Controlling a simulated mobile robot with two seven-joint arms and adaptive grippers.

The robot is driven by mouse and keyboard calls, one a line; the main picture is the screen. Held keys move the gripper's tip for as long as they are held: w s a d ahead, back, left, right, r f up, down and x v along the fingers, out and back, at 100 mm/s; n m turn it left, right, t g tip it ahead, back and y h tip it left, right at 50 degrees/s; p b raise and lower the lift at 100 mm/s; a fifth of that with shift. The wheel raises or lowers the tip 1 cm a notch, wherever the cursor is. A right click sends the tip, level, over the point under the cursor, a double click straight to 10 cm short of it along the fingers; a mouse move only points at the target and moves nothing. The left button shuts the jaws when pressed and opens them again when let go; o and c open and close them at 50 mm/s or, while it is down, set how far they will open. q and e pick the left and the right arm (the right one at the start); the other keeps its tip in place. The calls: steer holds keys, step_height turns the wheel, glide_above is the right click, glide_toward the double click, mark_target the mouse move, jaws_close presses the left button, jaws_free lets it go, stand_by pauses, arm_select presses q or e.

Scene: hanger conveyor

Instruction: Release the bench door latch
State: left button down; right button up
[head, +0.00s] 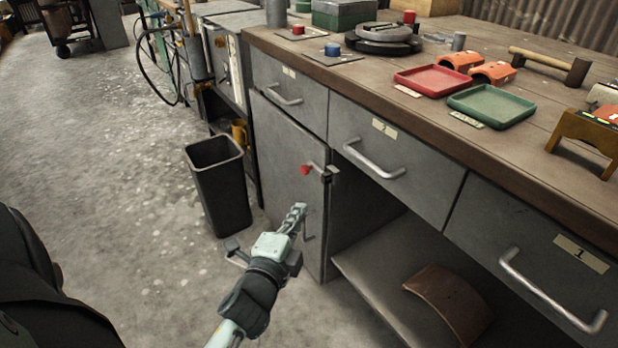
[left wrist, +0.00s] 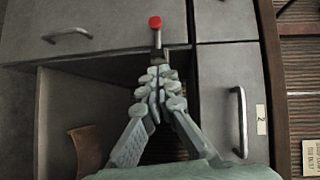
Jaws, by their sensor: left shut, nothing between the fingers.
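The bench door (head: 283,165) is a grey panel below the small left drawer, and it appears closed. Its latch has a red knob (head: 305,169) on a short metal lever, near the door's upper right edge. The red knob also shows at the top of the left wrist view (left wrist: 155,22). A door handle (head: 309,226) is lower down, partly behind my gripper. My left gripper (head: 298,210) is shut and empty, below the knob in the head view. In the left wrist view its fingertips (left wrist: 160,74) point toward the lever; I cannot tell whether they touch. My right gripper is not in view.
An open compartment with a lower shelf (head: 370,262) is right of the door, holding a curved brown piece (head: 448,305). Drawers with protruding handles (head: 374,160) run along the bench. A black bin (head: 218,185) stands left of the door. Floor in front is clear.

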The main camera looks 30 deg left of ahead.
arm_select(q)
steer(key=a+x, duration=0.2)
steer(key=x, duration=1.1)
steer(key=shift+s+a+f+p, duration=0.2)
steer(key=shift+s+a+p, duration=0.15)
steer(key=shift+s+p, duration=0.1)
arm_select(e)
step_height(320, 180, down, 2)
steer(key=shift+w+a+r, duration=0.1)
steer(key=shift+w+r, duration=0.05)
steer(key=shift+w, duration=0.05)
